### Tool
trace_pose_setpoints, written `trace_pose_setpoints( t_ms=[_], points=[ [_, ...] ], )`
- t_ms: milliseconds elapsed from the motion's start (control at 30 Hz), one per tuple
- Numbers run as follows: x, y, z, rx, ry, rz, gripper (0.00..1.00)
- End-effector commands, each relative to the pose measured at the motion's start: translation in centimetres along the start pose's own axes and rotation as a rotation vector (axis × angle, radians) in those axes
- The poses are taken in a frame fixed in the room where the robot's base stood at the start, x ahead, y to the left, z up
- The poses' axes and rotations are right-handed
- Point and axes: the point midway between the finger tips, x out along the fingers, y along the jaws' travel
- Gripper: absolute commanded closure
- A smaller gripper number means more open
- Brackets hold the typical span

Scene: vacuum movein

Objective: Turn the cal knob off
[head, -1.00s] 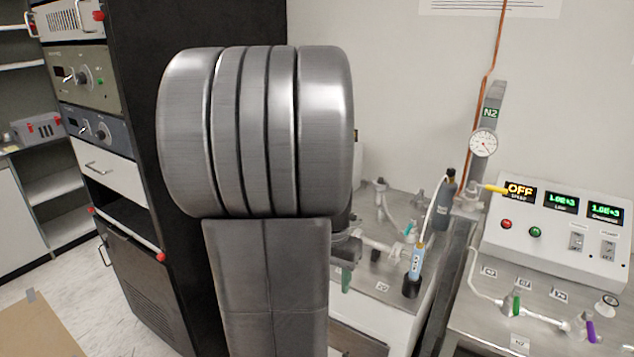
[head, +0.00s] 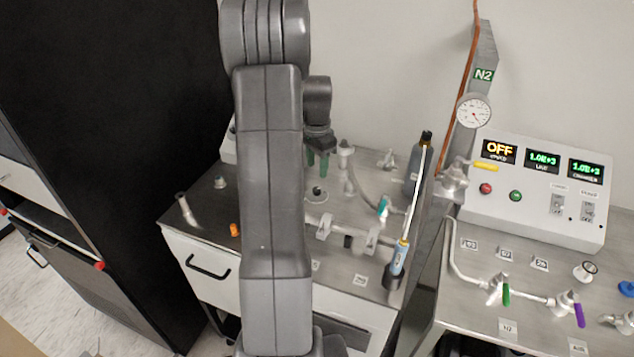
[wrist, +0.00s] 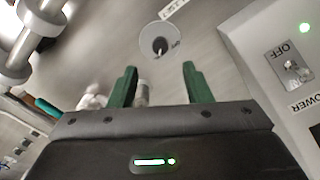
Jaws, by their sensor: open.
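A round white dial with a dark centre knob (head: 317,195) lies on the left metal bench top, and I take it as the cal knob. In the wrist view the knob (wrist: 159,45) shows just beyond the fingertips, between them. Its lettering is too small to read. My gripper (head: 317,158) points down above it, with its green fingers apart. In the wrist view my gripper (wrist: 160,72) is open and empty, and does not touch the knob. My arm hides part of the bench to the left.
A white box with a power switch (wrist: 292,68) stands beside the knob. A control panel (head: 535,195) reading OFF and another dial (head: 585,270) are farther right.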

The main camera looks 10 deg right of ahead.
Motion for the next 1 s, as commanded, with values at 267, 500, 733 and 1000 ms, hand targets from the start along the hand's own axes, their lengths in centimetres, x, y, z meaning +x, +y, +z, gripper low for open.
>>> trace_pose_setpoints(
  t_ms=[267, 500, 733, 1000],
  points=[
    [5.6, 0.1, 0.1, -0.001, -0.002, 0.004, 0.55],
    [7.9, 0.0, 0.0, -0.001, 0.000, 0.001, 0.55],
    [8.3, 0.0, 0.0, -0.001, 0.001, -0.001, 0.55],
    [8.3, 0.0, 0.0, -0.001, 0.001, -0.001, 0.86]
  ],
)
